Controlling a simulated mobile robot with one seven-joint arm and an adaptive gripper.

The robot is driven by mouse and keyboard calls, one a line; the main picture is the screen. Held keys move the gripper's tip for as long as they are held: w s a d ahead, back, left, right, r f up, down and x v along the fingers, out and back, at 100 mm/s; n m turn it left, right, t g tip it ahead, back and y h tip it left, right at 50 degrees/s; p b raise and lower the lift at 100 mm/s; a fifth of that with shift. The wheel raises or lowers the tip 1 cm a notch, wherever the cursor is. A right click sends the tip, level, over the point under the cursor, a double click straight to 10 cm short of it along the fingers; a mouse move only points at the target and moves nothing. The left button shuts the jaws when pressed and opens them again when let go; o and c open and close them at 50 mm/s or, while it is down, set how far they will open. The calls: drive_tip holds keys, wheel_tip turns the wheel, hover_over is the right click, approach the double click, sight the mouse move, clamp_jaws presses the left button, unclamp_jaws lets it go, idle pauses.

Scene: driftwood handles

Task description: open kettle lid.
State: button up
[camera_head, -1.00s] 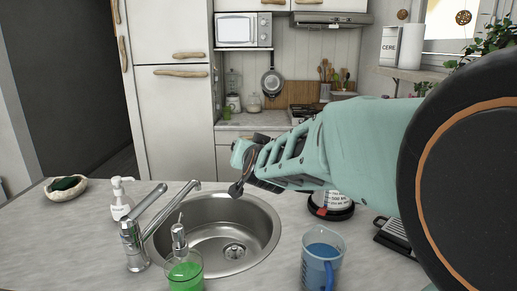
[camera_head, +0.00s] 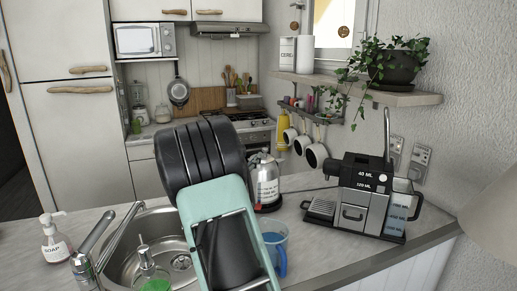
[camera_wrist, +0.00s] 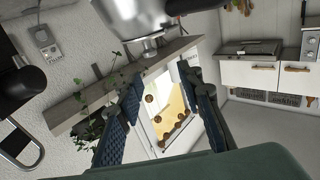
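The kettle (camera_head: 267,183) stands on the counter just right of my arm in the head view. Its body is clear and pale with dark markings, with a dark lid area on top and a black base. My arm covers its left side. In the wrist view a clear and silver vessel with a dark part, which looks like the kettle (camera_wrist: 135,18), is cut off by the top edge. My gripper (camera_wrist: 162,76) is open, with its two dark fingers apart and nothing between them. The vessel is beyond the fingertips.
A blue measuring cup (camera_head: 274,247) stands right of my arm, in front of the kettle. A coffee machine (camera_head: 364,195) stands to the right. The sink (camera_head: 122,262) is at left. A shelf (camera_head: 370,90) with a potted plant (camera_head: 390,65) hangs above the counter.

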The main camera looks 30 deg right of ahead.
sight(264, 149)
drive_tip(key=shift+g, duration=0.4)
drive_tip(key=x, duration=0.3)
drive_tip(key=p+x, duration=0.1)
drive_tip(key=x, duration=0.3)
drive_tip(key=s+p+x, duration=0.1)
drive_tip(key=x, duration=0.3)
drive_tip(key=shift+w+d, duration=0.1)
drive_tip(key=shift+d, duration=0.3)
clamp_jaws()
